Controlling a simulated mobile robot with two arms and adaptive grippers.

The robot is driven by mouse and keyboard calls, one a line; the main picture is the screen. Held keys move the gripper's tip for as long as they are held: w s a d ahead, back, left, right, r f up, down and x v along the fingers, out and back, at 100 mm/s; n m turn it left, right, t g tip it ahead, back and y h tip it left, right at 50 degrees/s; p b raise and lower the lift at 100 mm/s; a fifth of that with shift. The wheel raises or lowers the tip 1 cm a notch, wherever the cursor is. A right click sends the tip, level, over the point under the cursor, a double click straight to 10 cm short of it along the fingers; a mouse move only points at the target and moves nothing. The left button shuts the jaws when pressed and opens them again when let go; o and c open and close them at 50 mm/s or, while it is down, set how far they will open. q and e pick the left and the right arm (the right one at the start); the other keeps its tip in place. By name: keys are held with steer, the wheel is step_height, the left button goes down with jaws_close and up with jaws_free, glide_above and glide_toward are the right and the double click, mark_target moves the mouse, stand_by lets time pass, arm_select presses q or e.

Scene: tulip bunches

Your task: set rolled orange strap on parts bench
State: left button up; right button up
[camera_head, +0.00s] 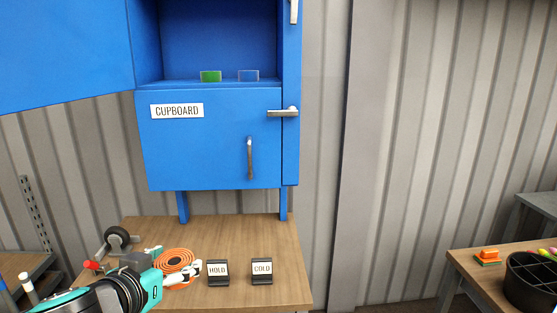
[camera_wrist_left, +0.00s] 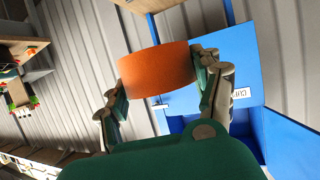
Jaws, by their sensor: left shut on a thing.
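The rolled orange strap (camera_head: 174,258) shows as a flat coil in the head view, at the left over a wooden bench top (camera_head: 235,240) below the blue cupboard. My left gripper (camera_head: 180,269) is shut on it. In the left wrist view the strap (camera_wrist_left: 157,66) sits between the two fingers of the left gripper (camera_wrist_left: 158,72), seen edge-on as a wide orange band. I cannot tell how far it is above the wood. No label reads parts bench. My right gripper is not in view.
Two black signs, HOLD (camera_head: 218,272) and COLD (camera_head: 262,271), stand right of the strap. The blue cupboard (camera_head: 215,150) hangs above. A caster wheel (camera_head: 117,237) is at the back left. Another wooden table (camera_head: 480,266) at right holds a black bin (camera_head: 530,283) and orange-green blocks (camera_head: 488,257).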

arm_select(q)
steer(key=shift+m+h, duration=0.3)
steer(key=shift+h, duration=0.1)
steer(key=d+f, duration=0.2)
steer(key=s+d+f, duration=0.1)
steer(key=f, duration=0.1)
steer(key=shift+s+d, duration=0.1)
steer(key=shift+d, duration=0.25)
steer(key=s+a+f+n+y, duration=0.1)
steer(key=f, duration=0.2)
steer(key=s+a+f+n+y, duration=0.1)
steer(key=s+f, duration=0.1)
steer(key=f, duration=0.1)
steer(key=s+a+f+y, duration=0.1)
steer(key=s+a+f, duration=0.1)
steer(key=f, duration=0.1)
steer(key=shift+n, duration=0.4)
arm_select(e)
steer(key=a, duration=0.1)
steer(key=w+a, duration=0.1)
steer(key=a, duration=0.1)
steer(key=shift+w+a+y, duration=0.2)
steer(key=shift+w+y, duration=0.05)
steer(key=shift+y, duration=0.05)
